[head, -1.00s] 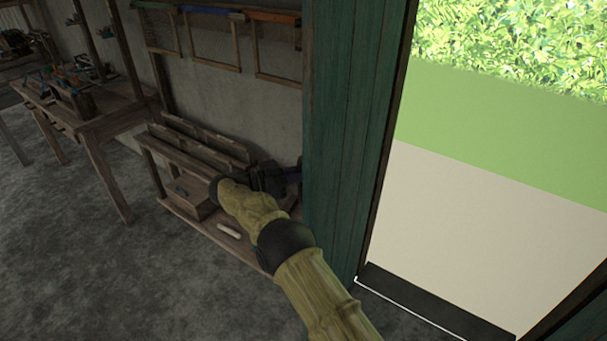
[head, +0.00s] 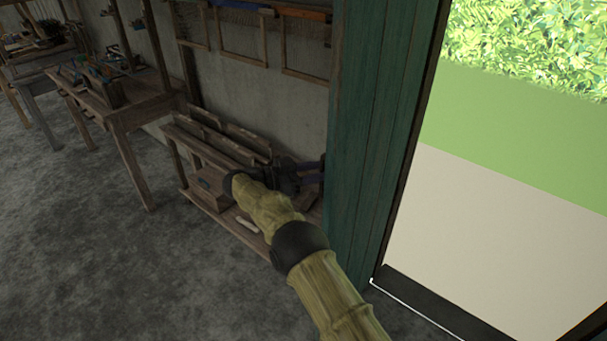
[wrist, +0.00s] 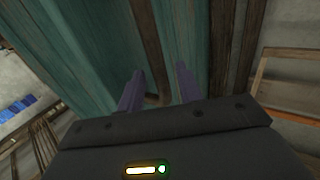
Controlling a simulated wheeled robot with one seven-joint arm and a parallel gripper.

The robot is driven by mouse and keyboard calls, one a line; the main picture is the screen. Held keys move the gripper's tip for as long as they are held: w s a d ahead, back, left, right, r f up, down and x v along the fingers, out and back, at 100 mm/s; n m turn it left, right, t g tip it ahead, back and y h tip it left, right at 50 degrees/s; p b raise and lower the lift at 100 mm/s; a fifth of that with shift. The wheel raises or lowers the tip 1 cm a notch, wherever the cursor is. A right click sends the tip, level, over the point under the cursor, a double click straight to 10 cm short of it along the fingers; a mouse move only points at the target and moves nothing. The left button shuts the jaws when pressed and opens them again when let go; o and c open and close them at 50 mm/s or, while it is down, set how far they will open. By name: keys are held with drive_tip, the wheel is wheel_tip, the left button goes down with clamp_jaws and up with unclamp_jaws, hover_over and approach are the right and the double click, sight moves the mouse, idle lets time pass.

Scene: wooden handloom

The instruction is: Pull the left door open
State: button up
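The teal plank door (head: 375,130) stands at the left side of a bright doorway in the head view. It fills the upper part of the wrist view (wrist: 85,50). A dark brown bar handle (wrist: 150,50) runs down its face and bends at its lower end. My gripper (wrist: 160,78) is open, with one purple finger on each side of the handle and visible gaps on both sides. In the head view my gripper (head: 311,172) is at the door's left edge, its fingertips partly hidden by the door.
A low wooden bench (head: 240,225) with planks and a box stands behind my arm. A worktable (head: 130,105) stands further left. Wooden frames (head: 240,40) hang on the wall. A dark threshold (head: 440,305) edges the open doorway. The floor at left is clear.

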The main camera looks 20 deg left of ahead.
drive_tip(key=shift+b+v, duration=0.4)
drive_tip(key=shift+v, duration=2.35)
drive_tip(key=shift+s, duration=0.15)
